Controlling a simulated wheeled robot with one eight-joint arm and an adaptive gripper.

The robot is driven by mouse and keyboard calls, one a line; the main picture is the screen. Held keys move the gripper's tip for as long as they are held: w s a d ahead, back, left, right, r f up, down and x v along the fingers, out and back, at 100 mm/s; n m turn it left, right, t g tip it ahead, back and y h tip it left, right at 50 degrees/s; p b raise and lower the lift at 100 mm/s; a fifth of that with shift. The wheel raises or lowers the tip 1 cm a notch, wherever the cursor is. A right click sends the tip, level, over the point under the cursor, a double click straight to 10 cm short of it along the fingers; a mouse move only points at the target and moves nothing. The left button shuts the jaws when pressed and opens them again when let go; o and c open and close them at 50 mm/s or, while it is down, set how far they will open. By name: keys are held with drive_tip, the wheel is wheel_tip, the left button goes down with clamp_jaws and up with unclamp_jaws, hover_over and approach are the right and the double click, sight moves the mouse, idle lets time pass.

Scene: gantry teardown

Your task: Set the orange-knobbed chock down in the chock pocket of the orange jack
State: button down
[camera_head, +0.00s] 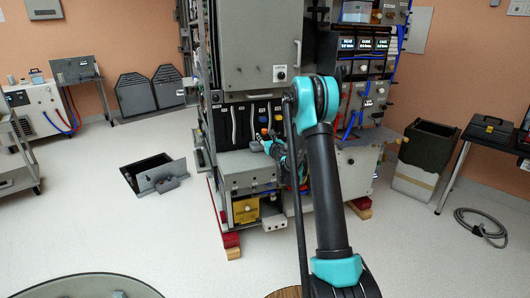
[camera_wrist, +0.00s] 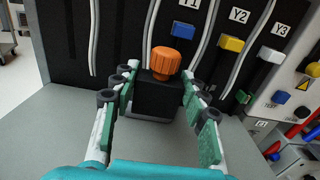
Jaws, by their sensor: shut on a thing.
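The chock (camera_wrist: 158,97) is a black block with an orange ribbed knob (camera_wrist: 166,60) on top. In the wrist view it stands upright between the two green-padded fingers of my gripper (camera_wrist: 156,100), which is shut on it. It is over a grey ledge (camera_wrist: 60,125) in front of a dark panel; I cannot tell whether it touches the ledge. In the head view my gripper (camera_head: 277,148) is at the front of the tall machine, partly hidden by my arm. I cannot make out the orange jack or its chock pocket for certain.
Levers with blue (camera_wrist: 183,31), yellow (camera_wrist: 231,43) and white (camera_wrist: 271,55) knobs stand close behind and right of the chock. A yellow-orange unit (camera_head: 246,211) sits low in the machine. An open floor hatch (camera_head: 160,178) lies to the left. Free floor surrounds it.

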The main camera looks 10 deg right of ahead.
drive_tip(key=shift+f, duration=3.9)
drive_tip(key=shift+f, duration=0.1)
drive_tip(key=c, duration=0.8)
unclamp_jaws()
drive_tip(key=shift+s, duration=0.1)
